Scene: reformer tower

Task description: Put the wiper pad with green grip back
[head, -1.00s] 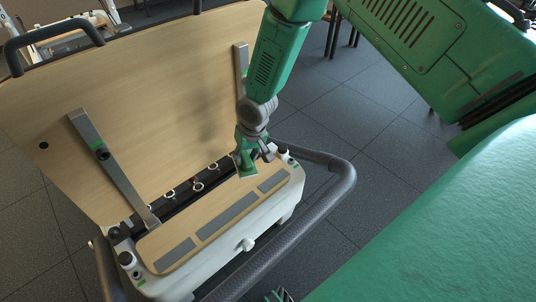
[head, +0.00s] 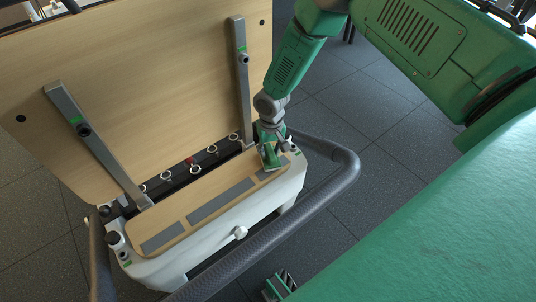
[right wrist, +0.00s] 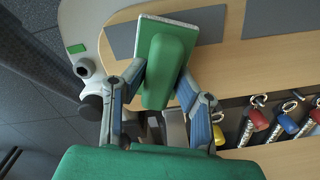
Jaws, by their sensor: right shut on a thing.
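In the head view the pad (head: 270,158) is at the right end of the wooden ledge (head: 179,208), over the last grey strip there. I cannot tell whether it touches the ledge. A part that looks like my left gripper (head: 279,285) shows at the bottom edge; its fingers are not clear.
A tall wooden board (head: 150,85) with two metal bars rises behind the ledge. A dark rail with several ring-ended springs (right wrist: 282,120) lies between them. A thick grey handlebar (head: 270,232) curves around the front and right. White knobs stick out from the base.

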